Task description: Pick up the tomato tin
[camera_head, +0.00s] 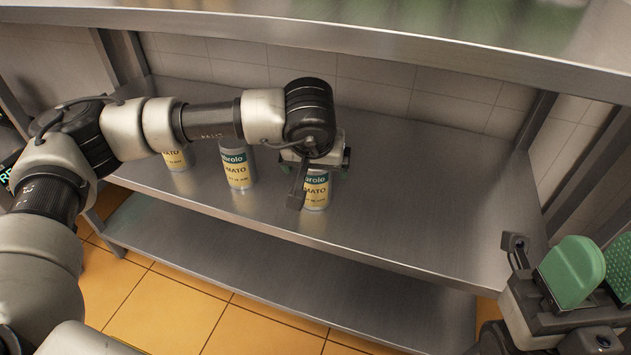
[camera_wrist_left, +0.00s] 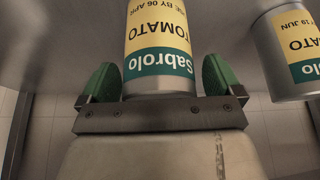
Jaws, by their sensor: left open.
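A tomato tin (camera_head: 316,190) with a yellow and green label stands upright at the right end of a row of three on the metal shelf. My left gripper (camera_head: 316,163) is at this tin, partly hiding its top. In the left wrist view, the tin (camera_wrist_left: 160,40) appears upside down between the two green finger pads of the gripper (camera_wrist_left: 160,78). The pads are apart, with a gap on each side of the tin. My right gripper (camera_head: 597,268) is at the lower right, its green pads apart with nothing between them.
A middle tin (camera_head: 237,168) stands left of the tin at my gripper; it also shows in the left wrist view (camera_wrist_left: 298,50). A third tin (camera_head: 177,160) is partly hidden by my left arm. An upper shelf (camera_head: 400,45) overhangs. The shelf (camera_head: 430,195) is clear to the right.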

